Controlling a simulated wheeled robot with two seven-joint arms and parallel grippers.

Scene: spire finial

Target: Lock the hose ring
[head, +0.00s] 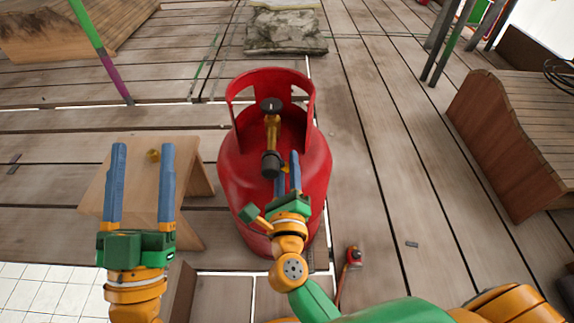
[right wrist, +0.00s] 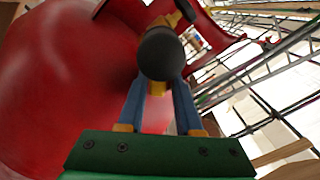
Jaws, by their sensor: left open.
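A red gas cylinder (head: 235,175) stands upright in the middle of the head view. A brass valve (head: 272,130) with a black knob (head: 271,105) rises inside its collar. The dark hose ring (head: 270,164) sits at the valve's near end; it also shows as a dark round end in the right wrist view (right wrist: 161,53). My left gripper (head: 142,150) is open and empty-handed above a wooden stool.
A curved wooden bench (head: 510,140) stands at right. A red-and-black item (head: 354,257) lies on the plank floor. Planks right of the cylinder are mostly clear.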

